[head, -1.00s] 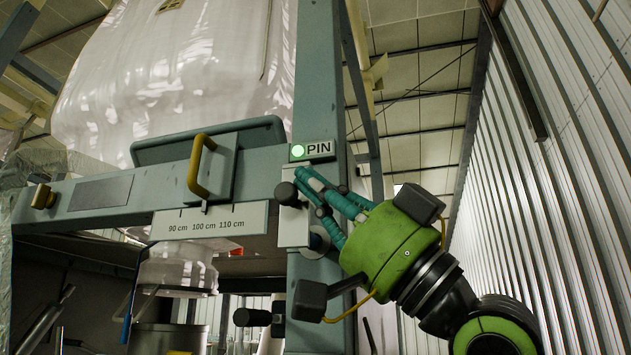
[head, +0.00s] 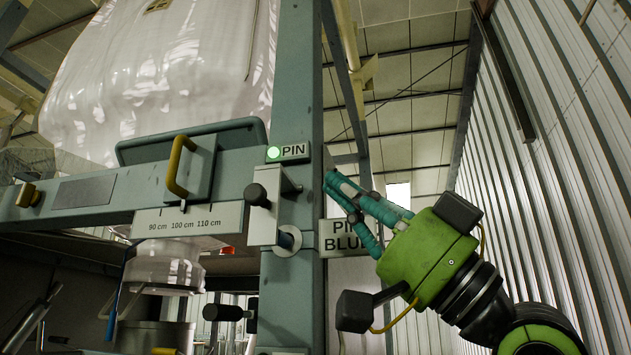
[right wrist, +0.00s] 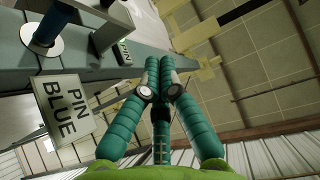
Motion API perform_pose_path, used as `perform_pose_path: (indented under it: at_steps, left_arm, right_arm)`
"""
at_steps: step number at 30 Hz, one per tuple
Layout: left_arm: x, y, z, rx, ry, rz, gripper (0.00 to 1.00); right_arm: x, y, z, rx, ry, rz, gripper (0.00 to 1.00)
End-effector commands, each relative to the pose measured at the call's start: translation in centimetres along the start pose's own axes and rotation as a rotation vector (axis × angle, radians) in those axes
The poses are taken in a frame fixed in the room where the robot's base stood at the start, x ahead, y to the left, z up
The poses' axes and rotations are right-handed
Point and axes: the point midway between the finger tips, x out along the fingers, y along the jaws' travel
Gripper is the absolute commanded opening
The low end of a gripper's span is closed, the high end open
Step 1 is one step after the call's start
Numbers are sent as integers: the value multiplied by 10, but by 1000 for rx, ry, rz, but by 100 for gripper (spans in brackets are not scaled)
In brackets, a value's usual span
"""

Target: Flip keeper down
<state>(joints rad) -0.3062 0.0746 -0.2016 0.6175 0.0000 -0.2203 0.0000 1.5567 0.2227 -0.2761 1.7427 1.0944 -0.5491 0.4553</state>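The keeper, a pale metal plate with a black knob (head: 262,212), is on the grey post under the lit green lamp (head: 273,153) and PIN label (head: 293,150). A round pin end with a pale collar (head: 288,240) is beside the plate's lower edge. In the right wrist view the collar and dark blue pin (right wrist: 46,28) show at the upper left. My right gripper (head: 334,180) is right of the post, apart from the keeper. Its teal fingers (right wrist: 158,72) are together at the tips, with nothing visible between them. My left gripper is not in view.
A PIN BLUE sign (head: 346,234) is on the post's right side, behind my right fingers. A yellow handle (head: 178,168) and a height scale (head: 187,221) are on the crossbeam at left. A white bulk bag (head: 160,80) hangs above. A corrugated wall (head: 560,160) is at right.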

Motion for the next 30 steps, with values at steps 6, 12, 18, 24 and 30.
perform_pose_path:
  at_steps: [6, 12, 18, 24, 30]
  left_arm:
    - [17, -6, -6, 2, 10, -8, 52]
    - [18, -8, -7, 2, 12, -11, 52]
    - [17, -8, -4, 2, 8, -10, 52]
    - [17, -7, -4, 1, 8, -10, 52]
    - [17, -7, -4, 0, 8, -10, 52]
  right_arm:
    - [-29, 3, 1, 0, 0, -1, 0]
    - [-33, 4, -1, -1, 0, -1, 0]
    - [-32, 4, -1, 0, -1, -1, 0]
    - [-32, 4, 0, 0, -1, -1, 0]
    - [-32, 4, -1, 0, 0, -1, 0]
